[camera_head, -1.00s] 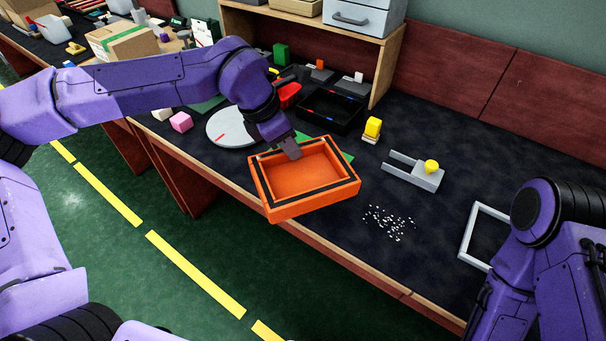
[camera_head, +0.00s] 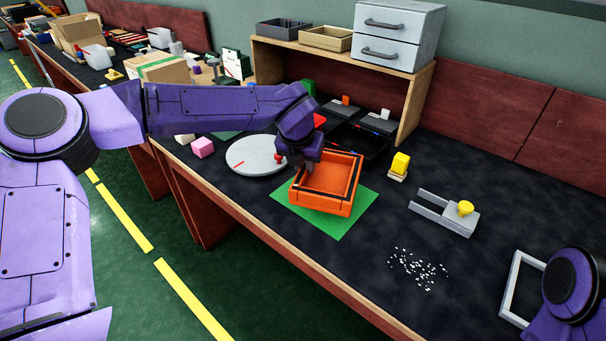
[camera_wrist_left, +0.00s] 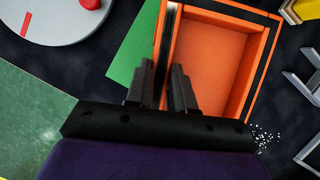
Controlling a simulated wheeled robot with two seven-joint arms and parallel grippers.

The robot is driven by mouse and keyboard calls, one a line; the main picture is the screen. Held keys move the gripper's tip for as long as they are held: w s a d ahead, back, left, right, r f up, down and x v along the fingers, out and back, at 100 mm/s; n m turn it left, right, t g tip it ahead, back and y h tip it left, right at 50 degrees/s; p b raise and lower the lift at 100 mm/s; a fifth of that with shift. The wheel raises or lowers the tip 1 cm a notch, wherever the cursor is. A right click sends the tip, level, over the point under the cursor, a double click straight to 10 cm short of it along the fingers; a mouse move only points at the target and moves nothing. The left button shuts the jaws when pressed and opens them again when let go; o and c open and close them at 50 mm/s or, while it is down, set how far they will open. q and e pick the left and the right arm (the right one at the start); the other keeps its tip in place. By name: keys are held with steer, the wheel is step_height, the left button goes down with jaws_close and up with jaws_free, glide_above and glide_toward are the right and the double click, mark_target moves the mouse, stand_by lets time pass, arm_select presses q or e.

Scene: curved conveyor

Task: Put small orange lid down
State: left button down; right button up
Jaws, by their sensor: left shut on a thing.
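The small orange lid (camera_head: 320,205) is a shallow, square, tray-like piece with its open side up and a black line along its rim. In the head view it is over the green mat (camera_head: 356,217), with mat showing on several sides. I cannot tell whether its underside touches the mat. My left gripper (camera_head: 309,165) is shut on the lid's left wall. In the left wrist view the fingers (camera_wrist_left: 174,75) straddle that wall, and the lid's floor (camera_wrist_left: 208,60) looks empty. My right gripper is out of view; only part of my right arm shows at the lower right.
A round grey disc (camera_head: 248,157) with a red knob lies left of the lid. Black bins (camera_head: 362,143) stand behind it. A yellow block (camera_head: 401,162), a grey fork-shaped fixture (camera_head: 445,215) and white bits (camera_head: 418,268) lie to the right.

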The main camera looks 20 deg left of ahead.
arm_select(q)
steer(key=shift+w+a+f, duration=0.4)
steer(key=shift+w+f, duration=0.05)
steer(key=shift+f, duration=0.25)
steer(key=shift+w+a+f, duration=0.15)
steer(key=shift+f, duration=1.55)
steer(key=shift+f, duration=0.1)
steer(key=c, duration=1)
jaws_free()
steer(key=v, duration=1.2)
